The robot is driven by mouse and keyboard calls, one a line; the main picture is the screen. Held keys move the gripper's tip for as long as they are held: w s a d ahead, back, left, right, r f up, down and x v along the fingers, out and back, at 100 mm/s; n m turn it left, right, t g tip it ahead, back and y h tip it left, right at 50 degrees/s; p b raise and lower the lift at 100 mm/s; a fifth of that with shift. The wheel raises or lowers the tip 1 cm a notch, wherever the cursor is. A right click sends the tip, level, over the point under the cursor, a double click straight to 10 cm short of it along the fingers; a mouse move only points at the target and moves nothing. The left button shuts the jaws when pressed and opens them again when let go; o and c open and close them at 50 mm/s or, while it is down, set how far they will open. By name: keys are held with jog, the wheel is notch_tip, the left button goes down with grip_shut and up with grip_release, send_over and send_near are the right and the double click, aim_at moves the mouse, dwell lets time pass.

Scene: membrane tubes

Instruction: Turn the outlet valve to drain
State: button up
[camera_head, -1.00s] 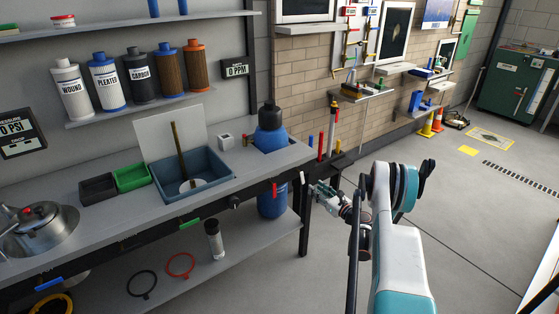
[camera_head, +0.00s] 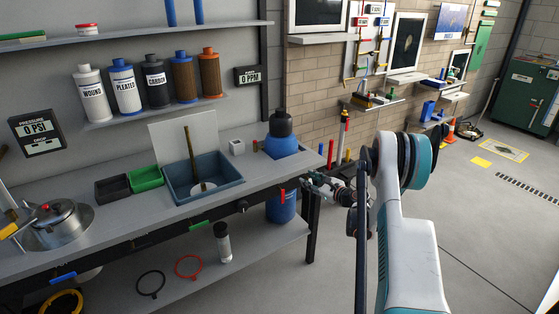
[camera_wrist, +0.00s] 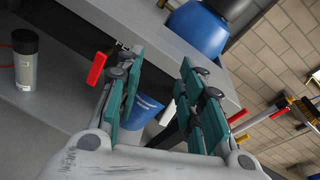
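My gripper (camera_head: 312,183) is at the right end of the bench's front edge, near a red lever (camera_head: 283,196). In the wrist view my gripper (camera_wrist: 161,62) is open, with nothing between its teal fingers. The red lever (camera_wrist: 97,68) hangs from the bench edge just left of the left finger, apart from it. A white handle-like piece (camera_wrist: 168,112) shows lower down between the fingers. A green lever (camera_head: 201,224) and a blue lever (camera_head: 62,279) sit farther left along the bench front. No label shows which lever is the outlet valve.
A blue tank (camera_head: 281,145) stands at the bench's right end. A blue-grey basin (camera_head: 222,190) and a metal pot (camera_head: 62,228) sit on the bench. The floor to the right is open.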

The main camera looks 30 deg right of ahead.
jog(key=a+r+n+g, duration=0.3)
jog(key=a+r+n, duration=0.4)
jog(key=a+r, duration=0.7)
jog(key=shift+s+a+r+n+y+p, duration=0.2)
jog(key=shift+s+a+n+y+p, duration=0.1)
jog(key=shift+s+a+n+p, duration=0.1)
jog(key=shift+w, duration=0.1)
